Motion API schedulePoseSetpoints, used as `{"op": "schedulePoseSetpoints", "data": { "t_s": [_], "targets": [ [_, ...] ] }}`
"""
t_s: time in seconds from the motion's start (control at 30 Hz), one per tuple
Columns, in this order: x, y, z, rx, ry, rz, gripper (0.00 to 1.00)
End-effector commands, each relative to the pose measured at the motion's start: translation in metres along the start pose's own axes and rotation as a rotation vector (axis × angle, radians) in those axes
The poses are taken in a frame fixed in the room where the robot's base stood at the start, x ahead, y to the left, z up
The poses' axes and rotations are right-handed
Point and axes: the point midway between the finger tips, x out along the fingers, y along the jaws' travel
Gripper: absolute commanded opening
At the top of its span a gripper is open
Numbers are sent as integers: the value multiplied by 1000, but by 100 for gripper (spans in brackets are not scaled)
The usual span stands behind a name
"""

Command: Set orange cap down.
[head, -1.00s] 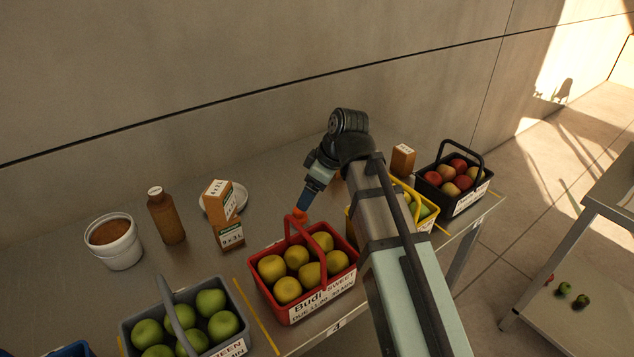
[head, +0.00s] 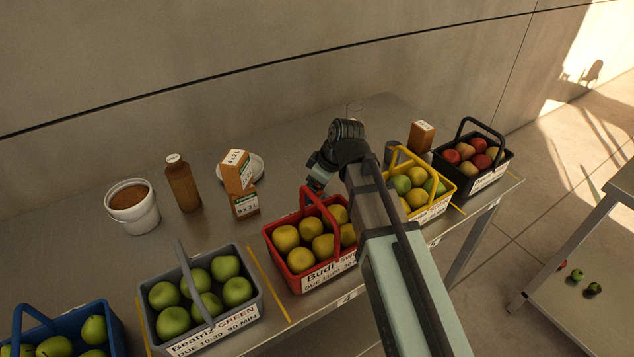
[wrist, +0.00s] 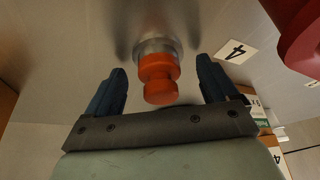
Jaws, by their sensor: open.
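The orange cap (wrist: 159,76) shows in the wrist view as a stepped orange piece between my two fingers, with a gap on each side. A round silver-grey shape (wrist: 155,46) shows at its far end; I cannot tell whether it is part of it. My gripper (wrist: 161,70) is open, its dark blue fingers spread to either side of the cap. In the head view my gripper's wrist (head: 322,170) is behind the red basket (head: 304,283); the fingertips and the cap are hidden there.
The red basket of yellow fruit is close in front of my gripper. Stacked cartons (head: 239,172), a brown bottle (head: 183,185) and a white tub (head: 133,208) stand to the left. A yellow basket (head: 428,214) and a black basket (head: 489,176) stand to the right.

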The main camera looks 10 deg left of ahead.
Motion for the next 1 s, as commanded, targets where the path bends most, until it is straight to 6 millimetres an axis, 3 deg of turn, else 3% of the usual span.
{"op": "schedulePoseSetpoints", "data": {
  "t_s": [0.3, 0.9, 1.0],
  "targets": [
    [0, 0, 0, 0, 0, 0, 85],
    [0, 0, 0, 0, 0, 0, 28],
    [0, 0, 0, 0, 0, 0, 23]
  ]
}}
